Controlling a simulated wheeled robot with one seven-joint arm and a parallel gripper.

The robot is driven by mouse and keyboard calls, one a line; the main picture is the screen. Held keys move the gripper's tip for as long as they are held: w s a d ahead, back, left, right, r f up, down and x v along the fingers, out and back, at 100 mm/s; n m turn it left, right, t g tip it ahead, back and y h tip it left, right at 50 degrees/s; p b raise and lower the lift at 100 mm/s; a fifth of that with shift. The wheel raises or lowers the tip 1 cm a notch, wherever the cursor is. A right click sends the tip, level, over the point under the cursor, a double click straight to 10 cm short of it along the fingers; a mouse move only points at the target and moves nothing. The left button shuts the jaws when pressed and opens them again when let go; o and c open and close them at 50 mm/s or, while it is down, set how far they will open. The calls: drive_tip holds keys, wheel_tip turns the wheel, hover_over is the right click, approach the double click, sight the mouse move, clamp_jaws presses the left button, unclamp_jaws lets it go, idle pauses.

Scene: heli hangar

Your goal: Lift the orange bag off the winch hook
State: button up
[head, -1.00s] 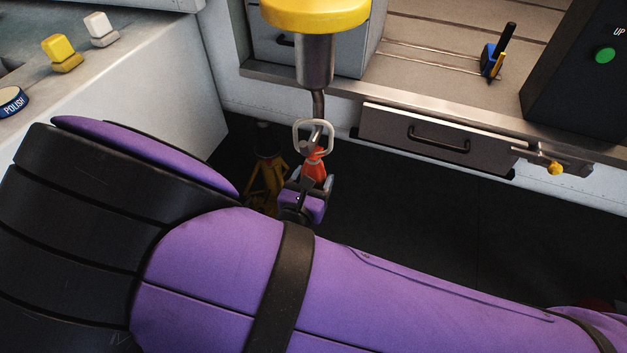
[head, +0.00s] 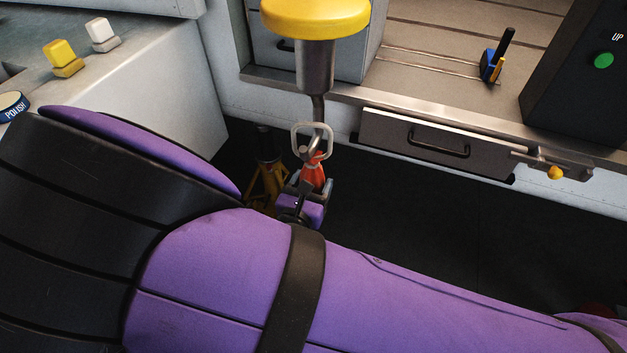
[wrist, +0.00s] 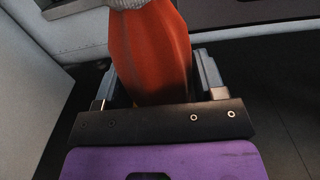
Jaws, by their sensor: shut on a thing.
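The orange bag (head: 313,174) hangs below the yellow-topped winch, its neck just under a pale ring (head: 311,141). The winch hook (head: 318,128) comes down from the metal cylinder and passes at the ring; whether the ring still bears on the hook I cannot tell. My gripper (head: 308,186) is shut on the bag's body from the near side. In the wrist view the bag (wrist: 150,50) fills the space between the two grey fingers, with its pale gathered neck at the top edge. The ring and the bag's lower end are hidden there.
My purple arm covers the lower part of the head view. A yellow stand (head: 267,182) is on the dark floor behind the gripper. A bench with a drawer (head: 420,143) and a control box (head: 590,75) stand at the right. A left counter holds yellow and white blocks (head: 63,58).

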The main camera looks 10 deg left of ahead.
drive_tip(key=s+a, duration=0.1)
drive_tip(key=s, duration=0.9)
idle(1.8)
drive_tip(key=shift+s, duration=0.15)
idle(0.4)
